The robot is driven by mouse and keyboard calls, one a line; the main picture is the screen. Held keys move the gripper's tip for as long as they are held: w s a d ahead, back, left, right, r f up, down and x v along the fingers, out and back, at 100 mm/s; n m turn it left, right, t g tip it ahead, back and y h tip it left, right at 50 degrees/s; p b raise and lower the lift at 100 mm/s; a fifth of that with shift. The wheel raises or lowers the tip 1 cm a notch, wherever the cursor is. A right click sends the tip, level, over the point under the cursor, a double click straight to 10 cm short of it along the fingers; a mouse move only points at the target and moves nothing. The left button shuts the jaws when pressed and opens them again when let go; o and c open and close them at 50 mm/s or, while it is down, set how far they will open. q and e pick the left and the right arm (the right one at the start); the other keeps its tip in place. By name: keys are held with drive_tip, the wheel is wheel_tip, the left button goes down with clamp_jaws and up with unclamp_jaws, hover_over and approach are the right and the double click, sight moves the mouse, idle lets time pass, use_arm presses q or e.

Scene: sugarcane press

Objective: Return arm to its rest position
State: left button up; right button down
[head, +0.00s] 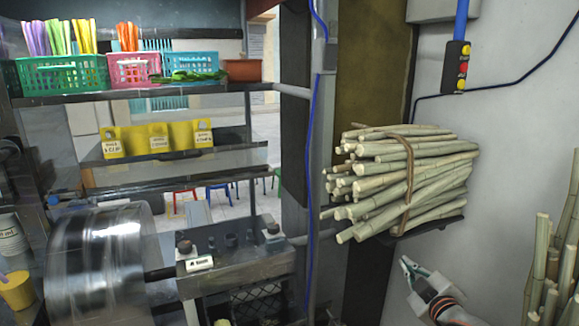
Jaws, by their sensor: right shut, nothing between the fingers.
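My right gripper (411,267) shows at the lower right, with its arm coming up from the bottom edge. It is shut with nothing between its fingers. It is in front of the pale wall, below and apart from a tied bundle of sugarcane (408,178). My left gripper is not in the picture.
The bundle rests on a dark wall shelf (440,224). More cane stalks (541,265) stand upright at the right edge. A metal drum (100,262) and a control panel (235,245) are at the lower left. Baskets (62,73) sit on the upper shelf. A button box (457,66) hangs at top right.

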drive_tip(key=s+a+f+m+g, duration=0.2)
drive_tip(key=s+a+f+m, duration=0.1)
drive_tip(key=s+f, duration=1.3)
drive_tip(key=s+a+f+m+g+y, duration=0.1)
drive_tip(key=s+a+f+m+g, duration=0.2)
drive_tip(key=s+f, duration=1.3)
drive_tip(key=shift+s+a+f+g, duration=0.25)
drive_tip(key=shift+s+a, duration=0.4)
drive_tip(key=shift+a, duration=0.5)
